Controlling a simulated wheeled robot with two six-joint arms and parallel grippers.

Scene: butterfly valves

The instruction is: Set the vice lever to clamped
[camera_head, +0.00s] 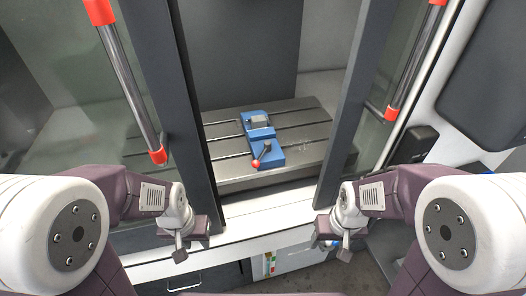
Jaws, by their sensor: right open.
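The blue vice (256,132) sits on the grey slotted machine table, in the middle of the view. Its lever (261,156) is at the near end and carries a red ball knob (255,164) that points toward me and slightly left. A grey block shows between the vice's jaws. My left gripper (180,256) hangs in front of the machine at the lower left, apart from the vice; its fingers are too small to read. My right gripper (344,254) is open at the lower right, also apart from the vice.
The slotted table (306,128) stands inside a machine enclosure. Dark door frames (190,130) and (349,110) bound the opening on both sides. Door handles with red ends (128,80) and (412,65) stick out. A white sill (266,222) lies in front; the opening between the doors is clear.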

